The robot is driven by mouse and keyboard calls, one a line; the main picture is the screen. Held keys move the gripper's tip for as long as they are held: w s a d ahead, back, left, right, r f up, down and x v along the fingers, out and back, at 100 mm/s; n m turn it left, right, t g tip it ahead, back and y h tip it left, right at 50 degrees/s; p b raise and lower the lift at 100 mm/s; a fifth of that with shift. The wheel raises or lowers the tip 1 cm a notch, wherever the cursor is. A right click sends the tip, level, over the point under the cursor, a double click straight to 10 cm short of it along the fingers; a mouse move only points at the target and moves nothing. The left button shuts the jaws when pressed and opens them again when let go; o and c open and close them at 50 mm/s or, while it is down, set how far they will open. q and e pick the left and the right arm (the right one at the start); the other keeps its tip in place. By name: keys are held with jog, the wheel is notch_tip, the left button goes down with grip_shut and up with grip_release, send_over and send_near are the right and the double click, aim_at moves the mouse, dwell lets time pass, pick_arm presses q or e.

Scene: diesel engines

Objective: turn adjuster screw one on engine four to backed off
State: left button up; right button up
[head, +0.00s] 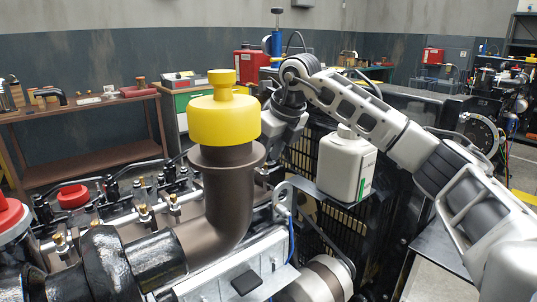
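The engine in front of me has a row of rocker gear along its top, with several small brass-coloured adjuster screws (144,211). I cannot tell which one is screw one, and no engine number is legible. My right arm comes in from the right, bends high, and drops toward the engine's far right end. My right gripper (273,165) points down behind the brown intake pipe (228,195) and its yellow cap (225,115). Its fingers are mostly hidden, so its opening and any contact do not show. My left gripper is not in view.
The tall pipe and cap stand between my view and the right gripper. A white bottle (346,165) stands beside the engine, under my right arm. A red cap (73,196) sits at the left. A brown workbench (80,110) with tools and a red canister (250,63) are behind.

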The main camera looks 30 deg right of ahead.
jog(key=shift+w+f, duration=0.2)
jog(key=shift+f, duration=0.3)
grip_shut()
jog(key=shift+w+d+n+g+y+p, duration=0.15)
jog(key=shift+n+y+p, duration=0.25)
jog(key=shift+n+p, duration=0.6)
jog(key=shift+s+n+g+y+p, duration=0.1)
jog(key=shift+n+g+y+p, duration=0.3)
jog(key=shift+n, duration=0.9)
grip_release()
jog(key=shift+t, duration=0.25)
jog(key=shift+r, duration=0.1)
jog(key=v, duration=1.6)
jog(key=shift+b, duration=0.4)
